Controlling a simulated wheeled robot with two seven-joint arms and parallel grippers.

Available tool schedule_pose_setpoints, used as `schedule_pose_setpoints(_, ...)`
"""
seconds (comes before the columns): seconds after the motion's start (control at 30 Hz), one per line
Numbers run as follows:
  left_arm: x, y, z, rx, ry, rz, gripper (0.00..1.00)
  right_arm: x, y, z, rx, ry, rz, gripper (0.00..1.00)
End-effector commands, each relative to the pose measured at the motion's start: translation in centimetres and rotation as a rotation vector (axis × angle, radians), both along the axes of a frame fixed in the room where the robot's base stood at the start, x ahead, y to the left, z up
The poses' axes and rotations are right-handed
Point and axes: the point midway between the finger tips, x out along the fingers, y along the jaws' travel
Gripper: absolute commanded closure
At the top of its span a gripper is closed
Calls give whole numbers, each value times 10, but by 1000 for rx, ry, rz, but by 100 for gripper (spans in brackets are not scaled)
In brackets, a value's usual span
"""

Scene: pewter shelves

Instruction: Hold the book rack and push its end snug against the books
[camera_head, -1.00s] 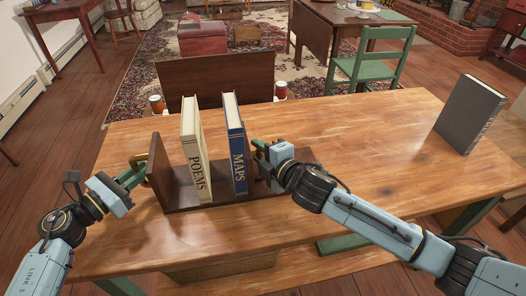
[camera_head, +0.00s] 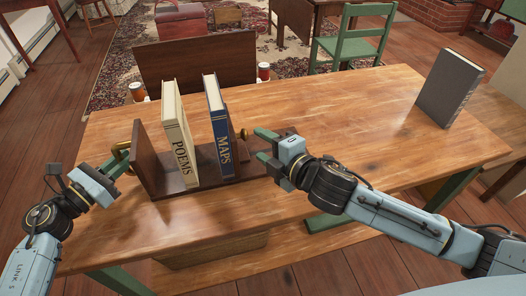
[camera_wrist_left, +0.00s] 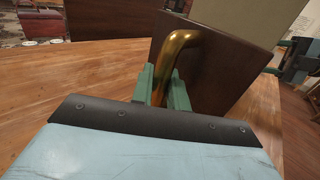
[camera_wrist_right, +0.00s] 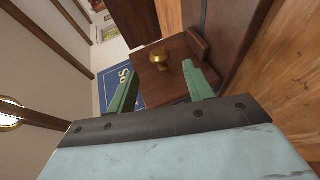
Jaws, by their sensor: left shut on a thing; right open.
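The brown wooden book rack (camera_head: 197,186) stands on the table. The POEMS book (camera_head: 178,135) and the blue MAPS book (camera_head: 219,130) stand in it with a gap between them. My left gripper (camera_head: 118,163) is shut on the brass handle (camera_wrist_left: 180,42) at the rack's left end panel (camera_head: 145,158). The rack's right end, with a brass knob (camera_head: 244,133), is mostly hidden behind MAPS in the head view. My right gripper (camera_head: 262,146) is open and empty, just right of the knob. In the right wrist view, the knob (camera_wrist_right: 158,56) lies ahead between the open fingers, apart from them.
A grey book (camera_head: 450,88) stands alone at the table's right side. Two small cups (camera_head: 138,91) stand near a brown panel (camera_head: 200,68) beyond the table's far edge.

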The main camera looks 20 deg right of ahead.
Motion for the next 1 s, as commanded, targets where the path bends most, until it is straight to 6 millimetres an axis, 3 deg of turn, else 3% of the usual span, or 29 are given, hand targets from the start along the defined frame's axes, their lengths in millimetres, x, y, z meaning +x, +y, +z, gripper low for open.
schedule_pose_setpoints(0.23,0,0,0,0,0,-1,100,-30,-13,8,0,0,0,48)
schedule_pose_setpoints(0.6,0,0,0,0,0,-1,100,-36,-15,10,0,0,1,48)
schedule_pose_setpoints(0.83,0,0,0,0,0,-1,100,-30,-20,3,76,67,-32,79)
schedule_pose_setpoints(1.0,0,0,0,0,0,-1,100,-18,-34,-14,304,262,-123,100)
